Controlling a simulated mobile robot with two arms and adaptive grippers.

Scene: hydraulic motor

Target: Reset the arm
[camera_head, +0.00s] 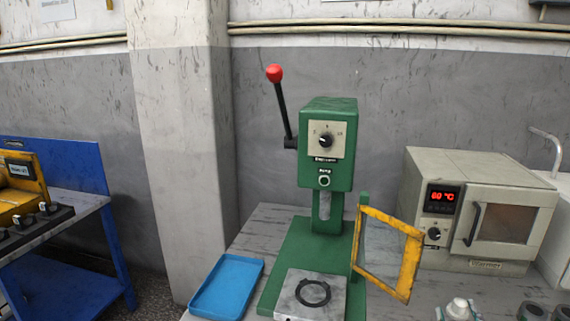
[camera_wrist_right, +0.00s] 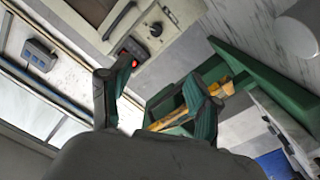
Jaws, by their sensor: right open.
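My right gripper (camera_wrist_right: 152,92) shows in the right wrist view, its two dark green-grey fingers spread apart with nothing between them. No gripper shows in the head view. In the head view a green press (camera_head: 327,170) stands on the table. Its black lever (camera_head: 283,110) with a red knob (camera_head: 274,73) points up and slightly left. A black ring (camera_head: 312,292) lies on the press's metal plate (camera_head: 290,308). The yellow-framed guard (camera_head: 388,252) stands swung out to the right. In the tilted wrist view, the green press (camera_wrist_right: 255,85) and yellow frame (camera_wrist_right: 172,119) show beyond the fingers.
A blue tray (camera_head: 227,287) lies left of the press. A beige oven (camera_head: 480,212) with a red display stands at the right. A white part (camera_head: 458,308) and dark round parts (camera_head: 531,311) sit at the front right. A blue bench (camera_head: 85,255) stands at the far left.

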